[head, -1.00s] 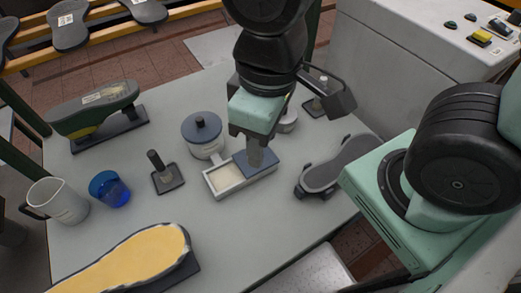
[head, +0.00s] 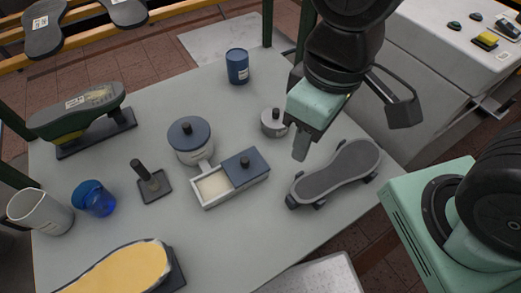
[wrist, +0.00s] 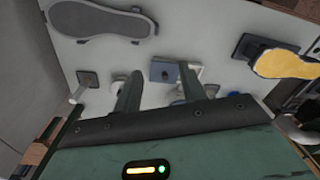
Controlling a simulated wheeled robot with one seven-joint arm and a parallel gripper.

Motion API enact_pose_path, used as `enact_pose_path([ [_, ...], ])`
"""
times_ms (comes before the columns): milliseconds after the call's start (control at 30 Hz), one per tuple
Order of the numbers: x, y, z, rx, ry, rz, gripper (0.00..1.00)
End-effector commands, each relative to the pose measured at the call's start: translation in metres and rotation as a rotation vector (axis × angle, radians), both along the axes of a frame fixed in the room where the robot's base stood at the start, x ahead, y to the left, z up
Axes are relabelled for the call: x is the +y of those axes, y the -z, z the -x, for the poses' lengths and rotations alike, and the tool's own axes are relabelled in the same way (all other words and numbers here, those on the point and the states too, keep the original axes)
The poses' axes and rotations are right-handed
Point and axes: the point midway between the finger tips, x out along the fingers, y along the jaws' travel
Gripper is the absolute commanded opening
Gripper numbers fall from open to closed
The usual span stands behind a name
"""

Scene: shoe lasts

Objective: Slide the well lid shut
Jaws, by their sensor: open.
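The well (head: 207,203) is a small pale rectangular box near the middle of the table, with cream material showing in its left part. Its dark blue lid (head: 252,176), with a dark knob on top, covers the right part and leaves the left part uncovered. In the wrist view, the lid (wrist: 163,72) shows beyond and between my fingers. My gripper (head: 301,148) is open and empty, raised above the table to the right of and beyond the well, apart from the lid. Both fingers show in the wrist view (wrist: 160,82).
A blue-lidded pot (head: 190,143) stands just behind the well. A grey sole-shaped piece (head: 335,173) lies to the right, and a small round lidded pot (head: 273,123) stands behind. A post on a square base (head: 154,185) is at left. The table in front of the well is clear.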

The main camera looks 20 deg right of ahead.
Motion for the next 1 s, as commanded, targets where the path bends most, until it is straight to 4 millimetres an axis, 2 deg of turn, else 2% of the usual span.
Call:
enact_pose_path([
  [333,0.021,-0.003,-0.016,0.060,0.122,-0.033,0.41],
  [567,0.040,0.001,-0.035,0.104,0.262,-0.037,0.41],
  [800,0.067,0.017,-0.072,0.108,0.501,0.010,0.41],
  [1000,0.079,0.030,-0.103,0.041,0.665,0.048,0.41],
])
